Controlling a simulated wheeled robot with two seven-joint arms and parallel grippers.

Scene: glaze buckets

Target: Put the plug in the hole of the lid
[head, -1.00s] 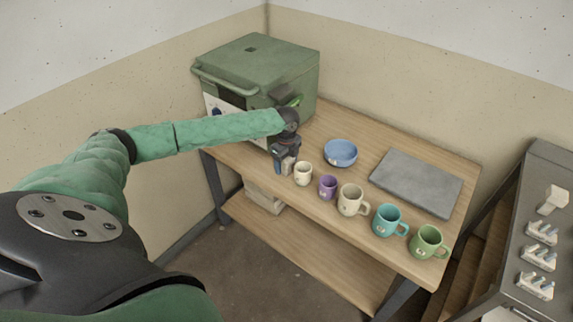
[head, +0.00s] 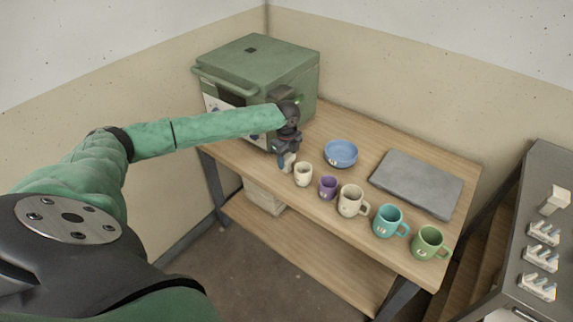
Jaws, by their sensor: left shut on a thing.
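The lid (head: 262,62) is the green top of a boxy green kiln at the back left of the bench. A small dark square hole (head: 250,50) shows in its top and looks empty. My left arm reaches across in front of the kiln, with its dark wrist beside the kiln's right front. My left gripper (head: 287,160) points down over the bench, left of the small cream mug. It is shut on a small pale thing (head: 290,158), mostly hidden by the fingers. I cannot tell for sure that this is the plug. My right gripper is out of view.
Several mugs line the bench's front edge, from a cream mug (head: 303,174) near the gripper to a green mug (head: 428,242). A blue bowl (head: 341,152) and a grey slab (head: 417,184) lie behind them. A dark rack (head: 540,225) stands at the right.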

